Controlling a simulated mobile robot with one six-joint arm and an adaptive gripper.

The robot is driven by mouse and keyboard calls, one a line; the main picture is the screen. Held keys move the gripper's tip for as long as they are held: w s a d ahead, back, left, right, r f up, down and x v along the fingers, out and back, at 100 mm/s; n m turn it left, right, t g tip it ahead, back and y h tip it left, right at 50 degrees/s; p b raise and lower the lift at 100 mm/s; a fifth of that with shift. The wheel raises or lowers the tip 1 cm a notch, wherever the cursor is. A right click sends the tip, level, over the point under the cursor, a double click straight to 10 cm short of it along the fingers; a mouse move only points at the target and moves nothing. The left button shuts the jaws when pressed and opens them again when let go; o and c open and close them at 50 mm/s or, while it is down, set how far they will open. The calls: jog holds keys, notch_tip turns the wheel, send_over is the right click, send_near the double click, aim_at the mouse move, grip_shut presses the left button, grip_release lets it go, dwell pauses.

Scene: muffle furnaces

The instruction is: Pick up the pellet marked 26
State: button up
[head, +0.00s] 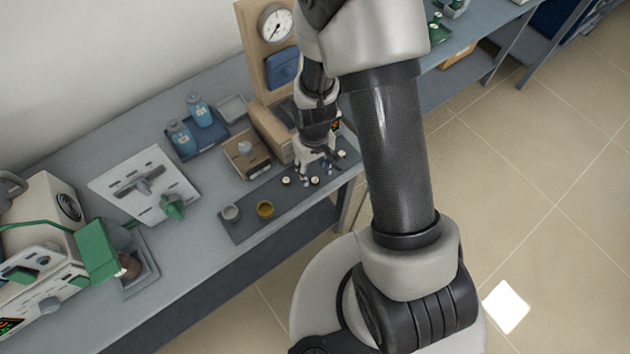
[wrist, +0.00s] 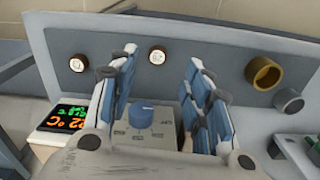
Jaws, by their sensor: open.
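Two pale round pellets with dark rims show in the wrist view on a dark grey strip. One pellet (wrist: 157,56) lies in line with the gap between my fingertips; its mark looks like two digits but is too small to read surely. The other pellet (wrist: 77,63) lies to the left, outside the fingers, its mark also unclear. My gripper (wrist: 160,66) is open with nothing between its blue-padded fingers. In the head view my gripper (head: 316,168) points down over the strip, close to small pellets (head: 286,181). I cannot tell its exact height above them.
A brass-coloured cup (head: 265,209) and a grey cup (head: 231,213) stand on the dark strip (head: 245,228), left of the pellets. A box (head: 245,157), a blue tray with bottles (head: 200,111) and a wooden gauge stand (head: 255,45) are behind. The bench's front edge is close.

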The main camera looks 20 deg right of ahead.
aim_at(315, 180)
jog(key=f+b, duration=0.2)
jog(key=f, duration=0.3)
jog(key=shift+d+f, duration=0.1)
jog(key=shift+d, duration=0.1)
jog(key=shift+c, duration=0.4)
jog(key=c, duration=0.7)
